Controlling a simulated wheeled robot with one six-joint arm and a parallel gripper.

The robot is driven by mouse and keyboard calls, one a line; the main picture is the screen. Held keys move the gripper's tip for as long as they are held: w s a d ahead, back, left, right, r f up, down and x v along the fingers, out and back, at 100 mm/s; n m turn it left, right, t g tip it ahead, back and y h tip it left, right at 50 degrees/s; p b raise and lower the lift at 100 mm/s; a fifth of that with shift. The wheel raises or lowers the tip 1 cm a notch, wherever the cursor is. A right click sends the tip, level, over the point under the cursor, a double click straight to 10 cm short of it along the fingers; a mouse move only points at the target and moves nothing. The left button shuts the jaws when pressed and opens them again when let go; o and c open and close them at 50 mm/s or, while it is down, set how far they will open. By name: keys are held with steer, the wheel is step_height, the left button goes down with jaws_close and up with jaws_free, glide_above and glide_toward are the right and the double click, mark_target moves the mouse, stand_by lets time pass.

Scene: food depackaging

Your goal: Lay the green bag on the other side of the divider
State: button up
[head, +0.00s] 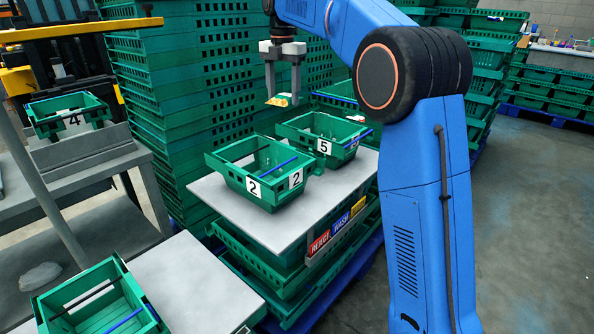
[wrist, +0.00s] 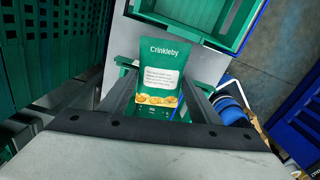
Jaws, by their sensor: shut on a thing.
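My gripper (head: 283,97) is raised above the crates on the middle table. It is shut on the green bag (wrist: 158,62), which reads "Crinkleby" and has a white text panel and pictures of chips along its lower part. In the head view only a small yellowish part of the bag (head: 278,101) shows between the fingertips. Below stands a green crate marked 2 (head: 235,180) with a blue bar (head: 286,163) across it. Behind it is a green crate marked 5 (head: 345,153), also with a blue bar. I cannot tell which bar is the divider meant.
The crates stand on a grey table top (head: 215,193) with red, blue and yellow labels at its edge. Another crate (head: 45,305) stands at lower left, and one marked 4 (head: 50,125) at far left. Tall stacks of green crates (head: 165,90) rise close behind.

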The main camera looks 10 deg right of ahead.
steer(key=w+a+f+m, duration=0.1)
steer(key=w+a+f, duration=0.25)
steer(key=w, duration=0.35)
steer(key=w+a+f+m, duration=0.1)
steer(key=w+a+f, duration=0.1)
steer(key=w+a, duration=0.3)
steer(key=f, duration=0.4)
steer(key=w+f, duration=0.1)
steer(key=f, duration=0.4)
steer(key=w+f, duration=0.1)
steer(key=f, duration=0.3)
steer(key=shift+w+d+f, duration=0.2)
steer(key=shift+d+f, duration=0.1)
steer(key=shift+d, duration=0.05)
steer(key=shift+s+d+f, duration=0.1)
steer(key=shift+s+d, duration=0.1)
steer(key=shift+s, duration=0.05)
glide_above(325, 183)
steer(key=shift+s+f, duration=0.1)
steer(key=shift+f, duration=1.65)
steer(key=shift+f, duration=0.1)
